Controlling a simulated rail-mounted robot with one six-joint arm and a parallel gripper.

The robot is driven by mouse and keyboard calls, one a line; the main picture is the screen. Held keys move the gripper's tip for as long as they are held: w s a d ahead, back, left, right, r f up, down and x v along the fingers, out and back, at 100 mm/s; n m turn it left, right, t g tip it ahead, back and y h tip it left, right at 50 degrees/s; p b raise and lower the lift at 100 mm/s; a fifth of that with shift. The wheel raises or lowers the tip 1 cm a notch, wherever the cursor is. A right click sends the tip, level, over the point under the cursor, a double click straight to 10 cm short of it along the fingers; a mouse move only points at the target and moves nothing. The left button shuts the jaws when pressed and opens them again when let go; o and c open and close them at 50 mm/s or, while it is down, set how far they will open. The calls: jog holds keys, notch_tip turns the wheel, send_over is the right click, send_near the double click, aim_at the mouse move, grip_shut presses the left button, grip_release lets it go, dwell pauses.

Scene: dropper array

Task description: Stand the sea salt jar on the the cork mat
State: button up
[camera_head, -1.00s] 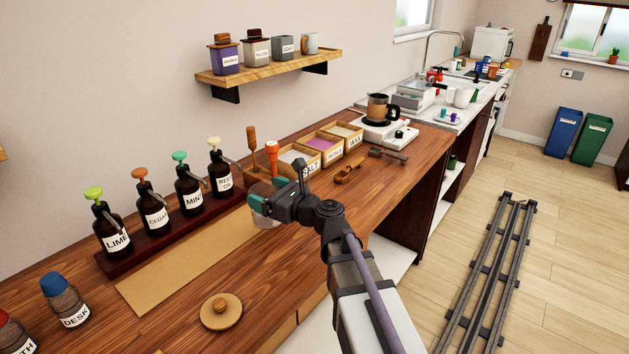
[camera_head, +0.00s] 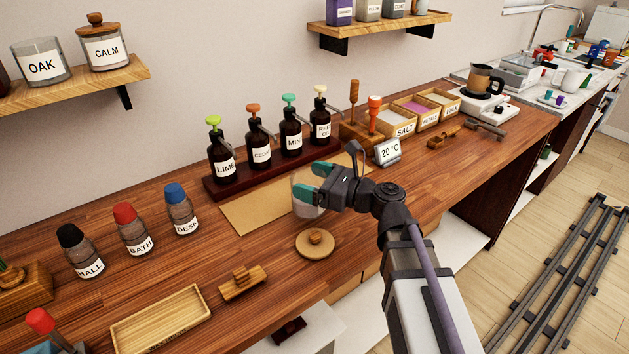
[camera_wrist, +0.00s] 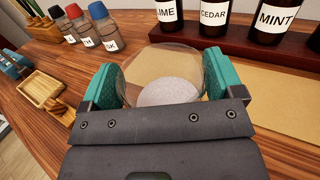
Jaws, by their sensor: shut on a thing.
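A clear glass jar (camera_head: 308,208) with pale, whitish contents is held between the teal fingers of my gripper (camera_head: 314,182). In the wrist view the open-topped jar (camera_wrist: 168,93) sits between both fingers (camera_wrist: 160,88), with no label facing me. The cork mat (camera_head: 262,207) is the flat tan strip in front of the pump bottles. The jar is upright or nearly so, at the mat's front edge around its middle. I cannot tell whether its base touches anything. The mat also shows right of the jar in the wrist view (camera_wrist: 285,118).
A round wooden lid (camera_head: 315,250) lies on the counter just in front of the jar. A dark rack (camera_head: 230,187) of pump bottles stands behind the mat. A small 20 °C display (camera_head: 388,151) stands at right. Capped bottles and a wooden tray (camera_head: 160,320) are at left.

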aim_at(298, 180)
jog(key=shift+w+a+f+b, duration=0.4)
jog(key=shift+w+f+b, duration=0.05)
jog(key=shift+w+f, duration=0.15)
jog(key=shift+w+a+f+b, duration=0.35)
jog(key=shift+w+f+b, duration=0.1)
jog(key=shift+w+f, duration=0.15)
jog(key=shift+w+a+r, duration=0.1)
jog(key=shift+w+a, duration=0.85)
jog(key=shift+w, duration=0.3)
jog(key=shift+w+a+f, duration=0.1)
jog(key=shift+w+a, duration=0.8)
jog(key=shift+w, duration=0.4)
jog(key=shift+w+a+r, duration=0.1)
jog(key=shift+w+a, duration=0.85)
jog(key=shift+w, duration=0.3)
jog(key=shift+f+b, duration=0.6)
jog(key=shift+f, duration=0.05)
jog(key=o, duration=1.3)
jog(key=shift+d, duration=0.1)
